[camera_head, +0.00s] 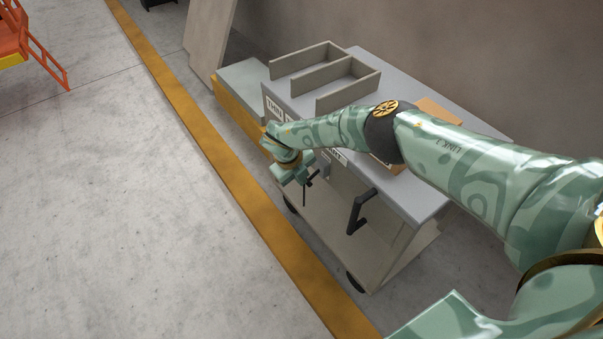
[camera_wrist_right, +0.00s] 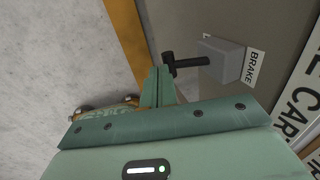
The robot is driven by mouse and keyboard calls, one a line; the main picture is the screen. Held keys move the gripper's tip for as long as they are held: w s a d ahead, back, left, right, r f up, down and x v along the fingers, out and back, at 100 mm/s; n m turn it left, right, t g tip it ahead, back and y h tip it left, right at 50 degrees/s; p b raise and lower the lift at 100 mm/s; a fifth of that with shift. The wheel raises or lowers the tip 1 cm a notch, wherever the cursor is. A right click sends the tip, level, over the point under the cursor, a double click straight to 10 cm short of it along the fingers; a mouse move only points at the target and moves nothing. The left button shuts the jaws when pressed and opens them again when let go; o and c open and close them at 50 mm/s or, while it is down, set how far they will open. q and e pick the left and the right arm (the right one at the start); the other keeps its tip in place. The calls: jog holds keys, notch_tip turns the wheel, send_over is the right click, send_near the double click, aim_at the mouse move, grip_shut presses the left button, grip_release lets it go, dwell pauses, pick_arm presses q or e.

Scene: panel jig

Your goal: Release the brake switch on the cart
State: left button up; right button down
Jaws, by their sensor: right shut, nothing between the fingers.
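The cart (camera_head: 420,207) stands against the wall in the head view, with a grey top and a paler body. In the right wrist view the brake switch is a grey box (camera_wrist_right: 222,58) with a black lever (camera_wrist_right: 186,63), beside a BRAKE label (camera_wrist_right: 252,68). The lever sticks out from the box toward my right gripper (camera_wrist_right: 160,80). My right gripper is shut and empty, its fingertips right beside the lever's end; I cannot tell whether they touch. In the head view my right gripper (camera_head: 303,178) is at the cart's near side, and my arm hides part of the cart. My left gripper is not in view.
A black handle (camera_head: 358,212) sticks out of the cart's near side. An open divided rack (camera_head: 345,90) stands on the cart top. A yellow floor stripe (camera_head: 235,190) runs alongside. Clear concrete floor (camera_head: 110,220) lies to the left, with an orange structure (camera_head: 12,38) at far left.

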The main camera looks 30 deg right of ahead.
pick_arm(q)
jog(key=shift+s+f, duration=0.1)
pick_arm(e)
jog(key=shift+f, duration=0.35)
dwell(0.3)
